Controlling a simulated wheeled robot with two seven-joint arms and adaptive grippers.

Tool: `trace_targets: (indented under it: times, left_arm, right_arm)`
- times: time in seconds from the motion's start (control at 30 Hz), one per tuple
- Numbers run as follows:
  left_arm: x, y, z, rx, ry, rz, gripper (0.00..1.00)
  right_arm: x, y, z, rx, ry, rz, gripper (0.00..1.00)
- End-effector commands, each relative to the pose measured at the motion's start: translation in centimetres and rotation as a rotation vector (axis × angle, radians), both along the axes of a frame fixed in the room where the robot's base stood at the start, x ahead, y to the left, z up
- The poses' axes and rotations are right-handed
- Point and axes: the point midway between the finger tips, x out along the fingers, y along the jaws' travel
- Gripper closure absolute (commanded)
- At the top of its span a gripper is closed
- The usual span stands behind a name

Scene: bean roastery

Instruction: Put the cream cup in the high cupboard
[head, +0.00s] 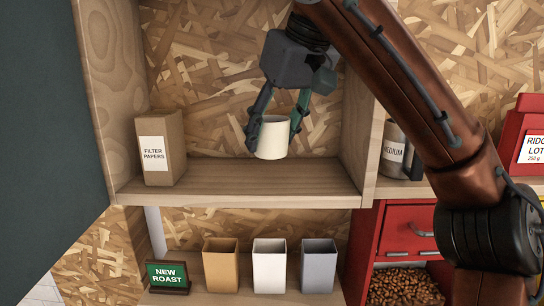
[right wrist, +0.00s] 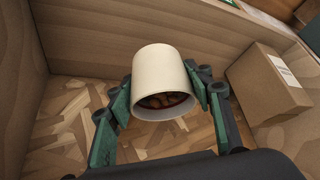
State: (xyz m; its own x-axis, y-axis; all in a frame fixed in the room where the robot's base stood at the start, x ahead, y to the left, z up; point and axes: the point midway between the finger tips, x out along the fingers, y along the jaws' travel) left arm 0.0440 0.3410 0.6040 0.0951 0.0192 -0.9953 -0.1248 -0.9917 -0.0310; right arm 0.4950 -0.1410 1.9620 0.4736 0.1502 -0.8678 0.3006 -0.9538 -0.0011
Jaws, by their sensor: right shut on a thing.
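The cream cup (head: 272,138) is held between the fingers of my right gripper (head: 271,132), inside the open high cupboard (head: 240,196). It looks upright, near the middle of the compartment's width. Its base is close to the cupboard floor at the back; I cannot tell whether it touches. In the right wrist view, the cup (right wrist: 162,75) sits between the green fingers (right wrist: 165,100), with brown bean-like pieces visible inside its mouth. My left gripper is not in view.
A filter papers box (head: 161,148) stands at the cupboard's left; floor right of it is clear. A dark panel (head: 45,100) borders the left side. Below are three tins (head: 269,266) and a "New Roast" sign (head: 167,276). A grey canister (head: 394,150) stands right, outside the cupboard wall.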

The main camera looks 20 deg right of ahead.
Motion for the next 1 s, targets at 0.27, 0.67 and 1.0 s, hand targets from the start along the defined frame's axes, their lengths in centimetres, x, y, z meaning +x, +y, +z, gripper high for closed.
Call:
trace_targets:
  times: [0.27,0.67,1.0]
  left_arm:
    - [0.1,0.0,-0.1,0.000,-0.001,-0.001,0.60]
    - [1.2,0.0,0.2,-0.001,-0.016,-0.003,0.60]
    - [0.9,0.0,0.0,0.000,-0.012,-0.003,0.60]
  right_arm:
    - [0.0,-0.1,-1.8,-0.001,0.001,0.001,0.85]
    - [0.3,-0.1,-4.5,0.001,-0.002,-0.001,0.85]
    - [0.3,-0.1,-4.8,0.000,0.000,-0.001,0.49]
